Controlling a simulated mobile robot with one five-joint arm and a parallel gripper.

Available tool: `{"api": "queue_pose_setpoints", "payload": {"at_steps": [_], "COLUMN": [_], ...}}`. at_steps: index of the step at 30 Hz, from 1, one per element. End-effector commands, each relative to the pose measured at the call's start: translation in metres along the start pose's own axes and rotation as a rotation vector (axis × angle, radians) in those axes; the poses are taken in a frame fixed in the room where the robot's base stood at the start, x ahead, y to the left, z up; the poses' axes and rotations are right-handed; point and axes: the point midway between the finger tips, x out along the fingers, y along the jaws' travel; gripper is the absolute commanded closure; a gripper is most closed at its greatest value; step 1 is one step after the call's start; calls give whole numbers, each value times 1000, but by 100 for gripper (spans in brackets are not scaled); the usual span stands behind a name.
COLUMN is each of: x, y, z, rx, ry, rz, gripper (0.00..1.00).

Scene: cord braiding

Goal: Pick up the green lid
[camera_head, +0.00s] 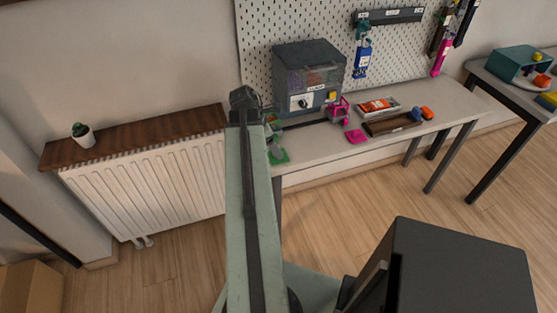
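A small flat green piece (279,157), which looks like the green lid, lies near the front left edge of the workbench (320,145). Another green part (274,135) stands just behind it, and my arm partly covers this area. My arm reaches up from the bottom of the view, left of the green piece. The dark end of my arm, with my gripper (246,100), is behind and to the left of the lid, apart from it. The fingers are too small and dark to make out.
A grey machine (308,75) stands at the back of the bench. A pink holder (339,109), a pink flat piece (356,136) and a brown tray (393,124) are to the right. A radiator (150,185) with a wooden shelf (140,133) is at the left.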

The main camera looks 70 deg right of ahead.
Motion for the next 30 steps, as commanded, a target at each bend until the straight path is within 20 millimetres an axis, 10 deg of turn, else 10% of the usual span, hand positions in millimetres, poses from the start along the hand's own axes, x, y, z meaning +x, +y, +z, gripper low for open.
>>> {"api": "queue_pose_setpoints", "payload": {"at_steps": [12, 19, 24, 30], "x": [53, 50, 50, 50], "y": [-1, -1, -1, -1], "z": [-3, 0, 0, 0], "rx": [2, 2, 2, 3], "ry": [0, 0, 0, 0], "rz": [0, 0, 0, 0], "gripper": [24, 24, 71, 74]}}
